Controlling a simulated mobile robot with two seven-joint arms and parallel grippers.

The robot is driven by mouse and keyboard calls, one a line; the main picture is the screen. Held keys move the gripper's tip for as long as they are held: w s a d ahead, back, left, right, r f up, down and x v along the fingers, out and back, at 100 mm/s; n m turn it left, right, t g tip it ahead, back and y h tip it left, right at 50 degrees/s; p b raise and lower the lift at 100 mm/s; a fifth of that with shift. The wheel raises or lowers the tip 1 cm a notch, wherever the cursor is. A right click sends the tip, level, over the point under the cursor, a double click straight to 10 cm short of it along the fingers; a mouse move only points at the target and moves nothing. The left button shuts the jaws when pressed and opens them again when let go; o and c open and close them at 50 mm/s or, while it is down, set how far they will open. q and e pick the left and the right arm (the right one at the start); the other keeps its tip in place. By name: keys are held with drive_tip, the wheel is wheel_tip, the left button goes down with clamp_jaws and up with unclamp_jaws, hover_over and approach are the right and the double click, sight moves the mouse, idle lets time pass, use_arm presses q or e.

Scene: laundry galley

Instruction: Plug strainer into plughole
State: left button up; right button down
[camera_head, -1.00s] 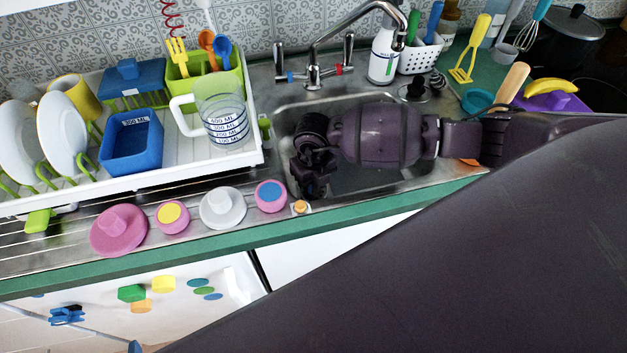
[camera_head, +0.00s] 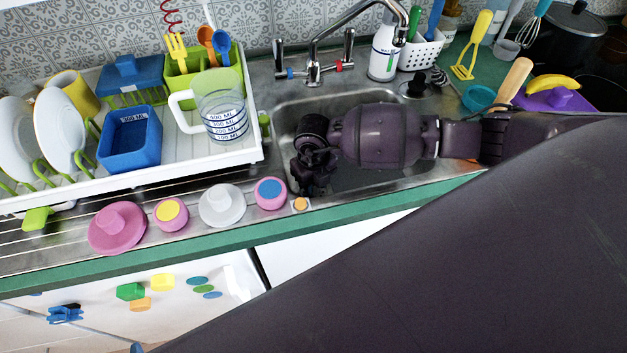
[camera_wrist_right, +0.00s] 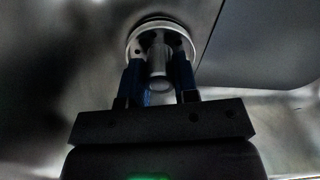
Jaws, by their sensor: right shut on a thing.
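My right gripper (camera_head: 314,172) reaches down into the left part of the metal sink (camera_head: 347,181). In the right wrist view its two blue fingers (camera_wrist_right: 158,78) are shut on the upright knob of the round strainer (camera_wrist_right: 158,58). The strainer's pale rim shows beyond the fingertips, near the sink floor. A dark ring edge shows just behind that rim; I cannot tell whether the strainer is seated in the plughole, which is mostly covered. In the head view my arm hides the strainer and plughole. My left gripper is not in view.
The tap (camera_head: 316,60) stands behind the sink. A white dish rack (camera_head: 245,155) with a measuring jug (camera_head: 224,120) stands at the left. Cups and lids line the front edge, including a pink lid (camera_head: 117,228). A soap bottle (camera_head: 384,58) stands behind my arm.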

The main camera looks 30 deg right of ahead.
drive_tip(key=shift+f, duration=0.25)
drive_tip(key=c, duration=0.8)
unclamp_jaws()
drive_tip(key=shift+c, duration=1.4)
